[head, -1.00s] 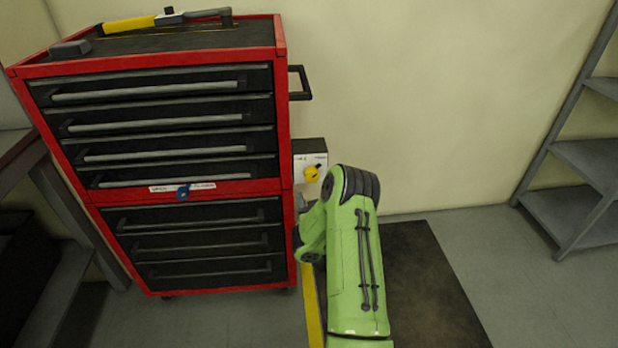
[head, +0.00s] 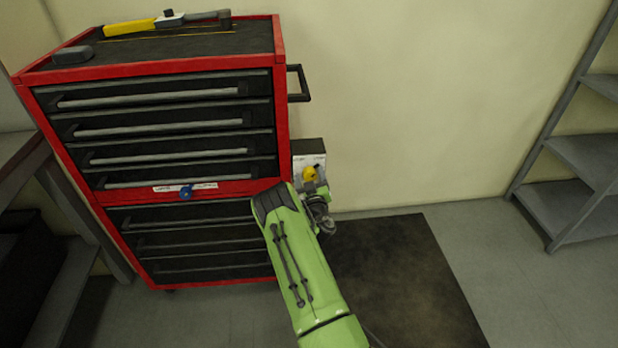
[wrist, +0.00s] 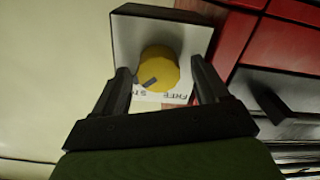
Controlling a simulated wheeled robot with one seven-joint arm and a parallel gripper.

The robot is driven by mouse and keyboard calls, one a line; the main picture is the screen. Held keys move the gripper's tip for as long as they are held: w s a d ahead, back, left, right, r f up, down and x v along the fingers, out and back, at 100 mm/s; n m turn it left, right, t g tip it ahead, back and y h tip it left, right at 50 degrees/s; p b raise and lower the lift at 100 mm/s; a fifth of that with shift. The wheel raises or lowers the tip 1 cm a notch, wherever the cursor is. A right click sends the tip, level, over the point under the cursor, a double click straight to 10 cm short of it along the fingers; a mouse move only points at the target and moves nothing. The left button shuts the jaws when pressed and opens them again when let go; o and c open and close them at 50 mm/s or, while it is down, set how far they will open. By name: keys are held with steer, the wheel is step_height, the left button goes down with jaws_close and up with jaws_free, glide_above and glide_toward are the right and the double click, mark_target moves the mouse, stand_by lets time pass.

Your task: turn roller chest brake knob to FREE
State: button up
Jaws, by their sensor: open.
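The roller chest (head: 284,110) is red with black drawers and stands left of centre in the head view. A yellow knob (head: 310,174) sits on a pale plate (head: 318,160) on the chest's right side. In the wrist view the yellow knob (wrist: 159,68) has a dark pointer mark at its lower left, with partly hidden lettering below it on the white plate (wrist: 135,40). My gripper (wrist: 160,80) is open, one finger on each side of the knob, with gaps visible. Contact cannot be told. In the head view my gripper (head: 318,190) is just below the knob and partly hidden.
A blue knob (head: 185,192) with a label strip is on the chest front. A black side handle (head: 300,84) juts out above the plate. A yellow-handled tool (head: 130,27) lies on top. Grey shelving (head: 575,160) stands at right; a dark mat (head: 400,270) lies on the floor.

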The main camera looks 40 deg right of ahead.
steer(key=shift+c, duration=0.5)
steer(key=c, duration=1)
steer(key=shift+o, duration=0.2)
